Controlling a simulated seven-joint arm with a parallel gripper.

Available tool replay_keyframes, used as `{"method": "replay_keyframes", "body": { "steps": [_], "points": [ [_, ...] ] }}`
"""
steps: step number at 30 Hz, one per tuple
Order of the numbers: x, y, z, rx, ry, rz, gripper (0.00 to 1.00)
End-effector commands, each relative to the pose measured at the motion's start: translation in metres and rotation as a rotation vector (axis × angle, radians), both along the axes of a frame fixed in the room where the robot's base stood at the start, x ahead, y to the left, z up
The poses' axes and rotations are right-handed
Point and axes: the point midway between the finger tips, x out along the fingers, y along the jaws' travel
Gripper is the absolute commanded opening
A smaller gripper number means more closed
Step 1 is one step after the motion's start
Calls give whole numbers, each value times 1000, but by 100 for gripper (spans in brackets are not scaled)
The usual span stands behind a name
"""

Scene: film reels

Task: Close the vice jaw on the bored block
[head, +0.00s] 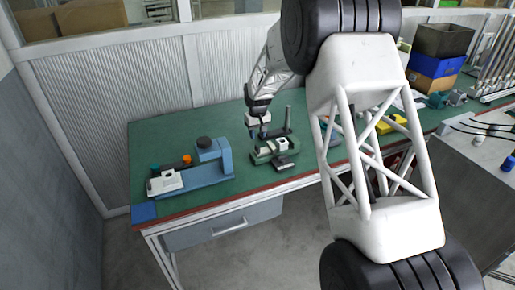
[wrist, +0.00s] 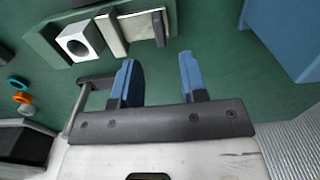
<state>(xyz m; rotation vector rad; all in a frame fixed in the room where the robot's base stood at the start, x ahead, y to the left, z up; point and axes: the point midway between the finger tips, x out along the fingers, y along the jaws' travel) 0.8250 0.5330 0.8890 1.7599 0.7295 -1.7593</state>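The green vice (head: 262,158) stands on the bench; its green body also shows at the top of the wrist view (wrist: 47,45). The white bored block (wrist: 80,42) sits in it, its round dark hole facing the camera; it is small in the head view (head: 282,144). A pale jaw plate (wrist: 111,36) stands just right of the block, and I cannot tell whether they touch. My gripper (wrist: 157,72) is open, its two blue fingers apart with nothing between them. In the head view my gripper (head: 258,128) is above the vice, its fingertips hard to make out.
A grey post with a crossbar (wrist: 72,115) is close left of my fingers. A blue machine (head: 195,175) stands left of the vice, with small orange (head: 187,159) and teal parts. Blue and dark crates (head: 432,66) are at the back right. Green bench top between machine and vice is clear.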

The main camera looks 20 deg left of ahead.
Motion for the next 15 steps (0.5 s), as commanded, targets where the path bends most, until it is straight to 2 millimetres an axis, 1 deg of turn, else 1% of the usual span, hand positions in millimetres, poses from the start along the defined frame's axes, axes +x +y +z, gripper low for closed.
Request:
{"method": "replay_keyframes", "body": {
  "steps": [5,8,15],
  "points": [
    [0,0,-7,-1,1,0,39],
    [0,0,-15,-1,1,0,39],
    [0,0,-42,-1,1,0,39]
  ]
}}
